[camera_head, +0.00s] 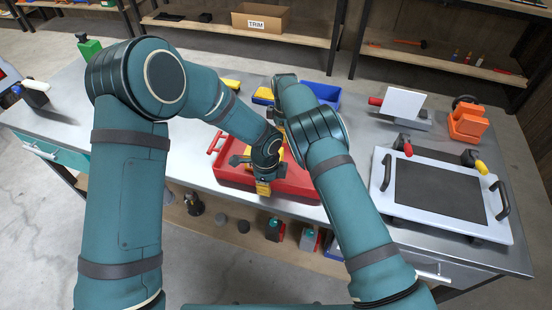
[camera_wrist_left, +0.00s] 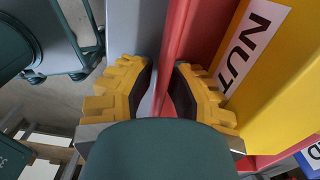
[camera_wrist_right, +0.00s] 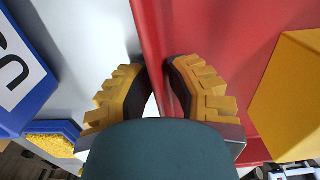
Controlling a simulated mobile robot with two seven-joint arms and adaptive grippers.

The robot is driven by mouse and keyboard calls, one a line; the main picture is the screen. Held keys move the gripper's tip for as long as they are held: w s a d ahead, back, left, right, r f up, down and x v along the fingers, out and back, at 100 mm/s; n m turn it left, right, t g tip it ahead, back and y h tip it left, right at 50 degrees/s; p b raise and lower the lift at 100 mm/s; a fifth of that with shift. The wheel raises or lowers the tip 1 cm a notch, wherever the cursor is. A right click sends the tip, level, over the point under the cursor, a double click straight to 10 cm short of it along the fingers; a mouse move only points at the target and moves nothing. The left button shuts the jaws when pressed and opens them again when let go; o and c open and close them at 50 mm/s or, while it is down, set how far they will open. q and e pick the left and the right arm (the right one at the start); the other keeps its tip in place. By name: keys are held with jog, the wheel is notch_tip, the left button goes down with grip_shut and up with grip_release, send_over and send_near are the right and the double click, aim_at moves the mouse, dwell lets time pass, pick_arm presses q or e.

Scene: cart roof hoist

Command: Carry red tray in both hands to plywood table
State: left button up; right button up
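The red tray (camera_head: 306,184) lies on the metal bench, partly covered by my arms. It carries yellow bins; one labelled "NUT" (camera_wrist_left: 262,50) shows in the left wrist view. My left gripper (camera_head: 263,188) is at the tray's near edge. In the left wrist view its fingers (camera_wrist_left: 164,85) stand either side of the red rim (camera_wrist_left: 174,45), with a narrow gap beside it. My right gripper is at the far edge, mostly hidden by its arm. In the right wrist view its fingers (camera_wrist_right: 155,80) straddle the red wall (camera_wrist_right: 150,35), a thin gap showing. The plywood table is not identifiable.
Blue bins (camera_head: 324,93) stand behind the tray. A white framed panel with black handles (camera_head: 438,190) lies to its right, with an orange device (camera_head: 467,122) behind. A box labelled "TRIM" (camera_head: 261,18) sits on a back shelf. Bare bench (camera_head: 193,150) lies left of the tray.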

pick_arm(q)
jog(key=shift+f, duration=0.1)
pick_arm(e)
jog(key=shift+f, duration=0.1)
pick_arm(q)
grip_shut()
pick_arm(e)
grip_shut()
